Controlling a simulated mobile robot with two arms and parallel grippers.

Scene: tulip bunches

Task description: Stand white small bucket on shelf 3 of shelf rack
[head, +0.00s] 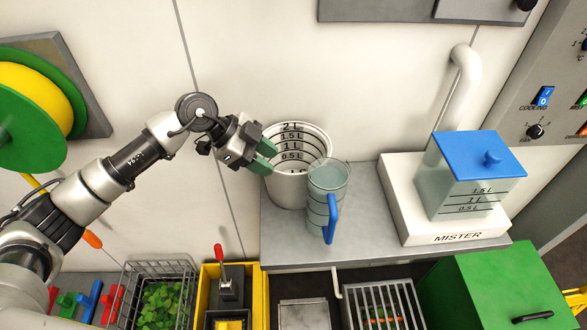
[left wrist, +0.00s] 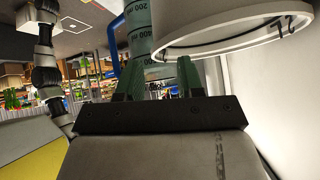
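A white small bucket (head: 287,188) with black litre marks inside stands upright on a grey counter (head: 378,223). My left gripper (head: 263,158) is at the bucket's left rim, its two green fingertips apart. In the left wrist view the fingers (left wrist: 159,78) are spread, with the bucket's rim (left wrist: 225,42) at the upper right, beside the right finger. I cannot tell whether the fingers touch the rim. The shelf rack is not clearly seen; blurred stocked shelves show far off in the left wrist view. My right gripper is not in view.
A clear measuring jug (head: 322,190) with a blue handle stands close to the bucket's right side. The mister (head: 440,215) with its blue-lidded tank is further right. A wire basket of leaves (head: 160,295), a yellow crate (head: 211,290) and a green box (head: 500,285) sit below.

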